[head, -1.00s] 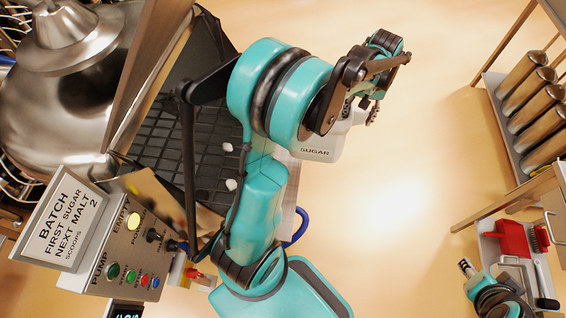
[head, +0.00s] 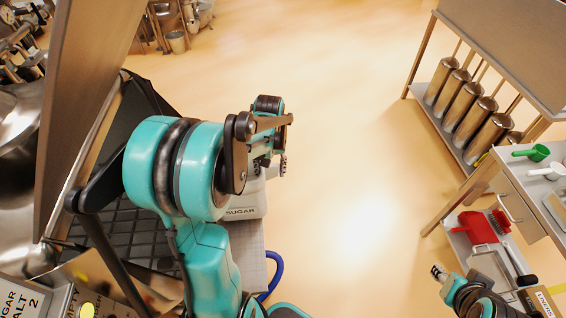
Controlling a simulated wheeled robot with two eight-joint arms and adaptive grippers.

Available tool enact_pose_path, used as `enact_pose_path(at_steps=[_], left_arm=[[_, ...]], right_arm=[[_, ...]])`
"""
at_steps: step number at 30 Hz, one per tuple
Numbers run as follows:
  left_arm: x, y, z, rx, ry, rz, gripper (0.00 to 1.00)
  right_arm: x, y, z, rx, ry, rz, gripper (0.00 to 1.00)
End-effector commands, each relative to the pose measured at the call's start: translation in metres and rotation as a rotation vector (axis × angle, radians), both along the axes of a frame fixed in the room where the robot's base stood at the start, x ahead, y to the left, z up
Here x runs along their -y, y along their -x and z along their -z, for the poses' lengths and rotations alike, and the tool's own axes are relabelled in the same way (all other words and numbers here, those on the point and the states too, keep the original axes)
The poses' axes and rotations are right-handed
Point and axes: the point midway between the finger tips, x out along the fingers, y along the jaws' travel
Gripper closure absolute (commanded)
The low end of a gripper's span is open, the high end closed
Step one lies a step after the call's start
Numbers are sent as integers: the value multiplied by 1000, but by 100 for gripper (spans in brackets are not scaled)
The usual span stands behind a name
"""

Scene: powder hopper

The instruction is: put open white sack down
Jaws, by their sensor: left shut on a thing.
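The white sack (head: 241,208), lettered SUGAR, shows in part just below my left gripper (head: 277,163). My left gripper is shut on it. My own arm hides much of the sack, including its top, so I cannot see its opening. The sack appears beside the right edge of the dark grid (head: 128,232), over or near a pale metal ledge (head: 250,245). I cannot tell whether its base touches anything. My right gripper (head: 438,272) is small at the lower right, away from the sack; its fingers are too small to read.
A cart at right holds several metal cylinders (head: 470,110) on its lower shelf. A table (head: 512,190) carries a green scoop (head: 531,152); a red dustpan (head: 477,226) is below. A blue hose (head: 275,272) loops by the ledge. The middle floor is clear.

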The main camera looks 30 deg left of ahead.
Motion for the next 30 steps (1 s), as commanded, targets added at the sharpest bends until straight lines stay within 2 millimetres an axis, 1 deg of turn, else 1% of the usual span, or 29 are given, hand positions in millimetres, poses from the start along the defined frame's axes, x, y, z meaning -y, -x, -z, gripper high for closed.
enact_pose_path(at_steps=[3, 7, 15, 23, 27, 28, 30], left_arm=[[-4, 6, 4, -1, -1, -1, 84], [-5, 6, 10, -1, -1, 1, 84], [-5, 6, 43, -1, -1, 1, 84], [-4, 6, 44, -1, -1, 1, 84], [-4, 6, 47, -1, -1, 1, 84], [-4, 6, 47, 0, 0, 1, 44], [-4, 6, 47, 0, 0, 1, 29]], right_arm=[[0, 0, 1, 0, 0, 0, 60], [0, 0, 4, 0, 0, 0, 60], [0, 0, 17, 0, 0, 0, 60], [0, 0, 16, 0, 0, 0, 60], [0, 0, 19, 0, 0, 0, 60], [0, 0, 19, 0, 0, 0, 60], [0, 0, 18, 0, 0, 0, 60]])
